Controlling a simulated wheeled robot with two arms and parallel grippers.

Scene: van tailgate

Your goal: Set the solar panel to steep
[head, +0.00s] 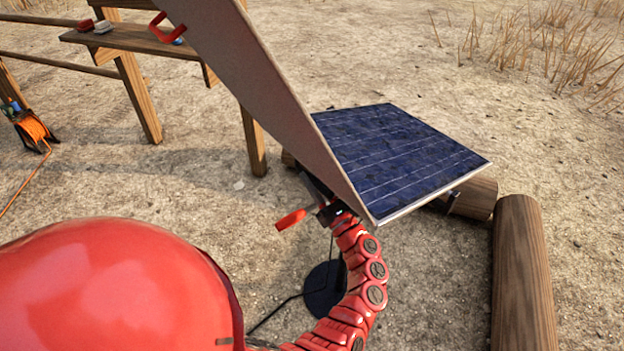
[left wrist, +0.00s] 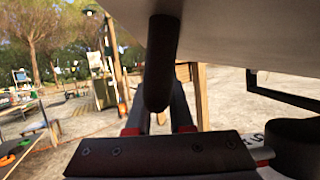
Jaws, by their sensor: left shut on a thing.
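The solar panel (head: 395,150) shows its dark blue cell face in the head view, lying at a low slant with a pale frame. A broad beige sheet (head: 255,90) rises steeply beside it and hides its left side; I cannot tell if the two are joined. My left gripper (head: 331,212) is at the sheet's lower corner, by the panel's near edge. In the left wrist view, its fingers (left wrist: 163,115) are shut on a dark rounded bar (left wrist: 163,55) beneath a pale surface. A red lever-like part (head: 292,219) shows beside the gripper. My right gripper is not in view.
A log (head: 522,275) lies right of the panel, another (head: 474,198) behind its corner. A wooden frame with a shelf (head: 130,38) stands at the left, near an orange cable reel (head: 32,127). A dark round base (head: 325,288) with a cable is below. Sandy ground at the upper right is open.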

